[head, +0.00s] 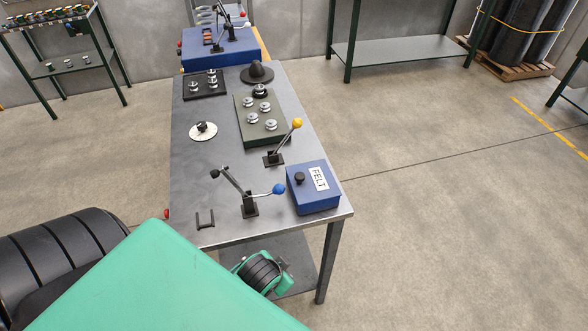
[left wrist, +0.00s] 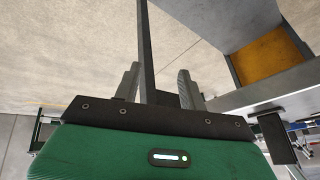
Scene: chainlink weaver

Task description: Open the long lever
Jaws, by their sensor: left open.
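Two levers stand on the grey workbench (head: 205,155) in the head view. The nearer lever (head: 236,183) has a dark upright base, a grey rod slanting up left to a black end, and a blue ball (head: 278,188) on a short arm to the right. The farther lever (head: 286,142) has a rod tilted up to a yellow ball (head: 297,124). I cannot tell for sure which is the long lever. My left gripper (left wrist: 158,82) is open in the left wrist view, with a dark metal bar (left wrist: 147,45) showing between its fingers. No lever shows there. My right gripper is not in view.
A blue box marked FELT (head: 313,187) sits right of the nearer lever. A small black bracket (head: 205,219) lies left of it. Floor right of the bench is clear.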

